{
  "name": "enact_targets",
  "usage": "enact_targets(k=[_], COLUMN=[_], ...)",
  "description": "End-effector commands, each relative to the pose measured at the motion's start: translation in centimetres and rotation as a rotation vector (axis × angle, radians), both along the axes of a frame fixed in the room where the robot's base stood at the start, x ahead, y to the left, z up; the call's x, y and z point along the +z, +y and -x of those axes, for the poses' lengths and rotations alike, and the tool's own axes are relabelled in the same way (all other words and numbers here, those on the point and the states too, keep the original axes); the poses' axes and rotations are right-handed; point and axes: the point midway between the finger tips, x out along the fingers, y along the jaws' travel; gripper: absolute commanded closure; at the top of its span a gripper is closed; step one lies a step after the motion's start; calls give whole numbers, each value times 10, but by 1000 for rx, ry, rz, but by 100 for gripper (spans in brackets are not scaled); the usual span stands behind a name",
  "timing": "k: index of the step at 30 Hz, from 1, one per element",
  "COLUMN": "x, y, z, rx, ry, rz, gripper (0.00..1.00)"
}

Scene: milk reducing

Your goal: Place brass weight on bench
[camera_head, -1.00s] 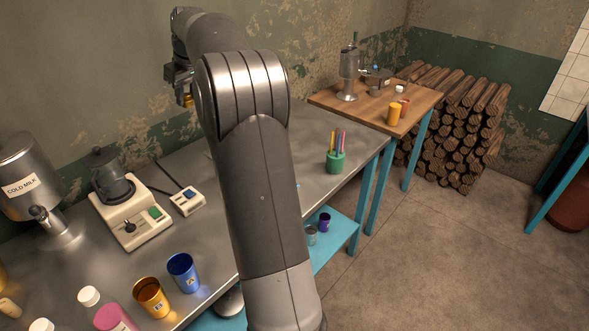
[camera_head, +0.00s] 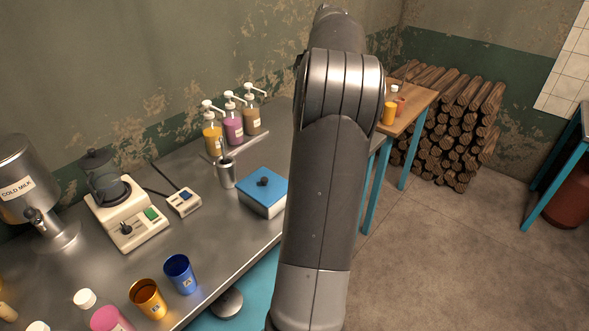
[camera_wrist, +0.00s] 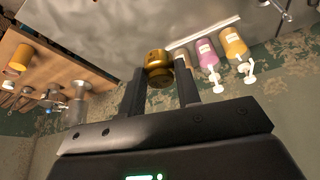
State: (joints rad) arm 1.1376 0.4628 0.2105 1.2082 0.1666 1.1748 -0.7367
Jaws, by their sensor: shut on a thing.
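My gripper (camera_wrist: 160,82) is shut on the brass weight (camera_wrist: 158,68), a small golden cylinder held between the two dark fingertips in the wrist view. In the head view my own arm hides the gripper and the weight. The grey metal bench (camera_head: 215,235) runs along the wall at the left and middle; it also shows in the wrist view (camera_wrist: 110,25). The weight appears against the bench in the wrist view, but I cannot tell its height above it.
A blue-topped box (camera_head: 262,190), a metal cup (camera_head: 226,172) and pump bottles (camera_head: 233,120) stand on the bench. A white appliance (camera_head: 130,220) and blue cup (camera_head: 181,273) are nearer. A wooden table (camera_head: 410,110) lies beyond. Bare bench shows between them.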

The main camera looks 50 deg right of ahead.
Motion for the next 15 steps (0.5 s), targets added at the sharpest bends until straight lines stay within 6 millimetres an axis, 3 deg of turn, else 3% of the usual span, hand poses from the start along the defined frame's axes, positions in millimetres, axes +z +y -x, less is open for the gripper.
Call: enact_targets(k=[5, 15], x=[-43, -147], y=[3, 4], z=[-2, -3], rx=[4, 5], ry=[4, 3], rz=[-7, -8], gripper=[98, 98])
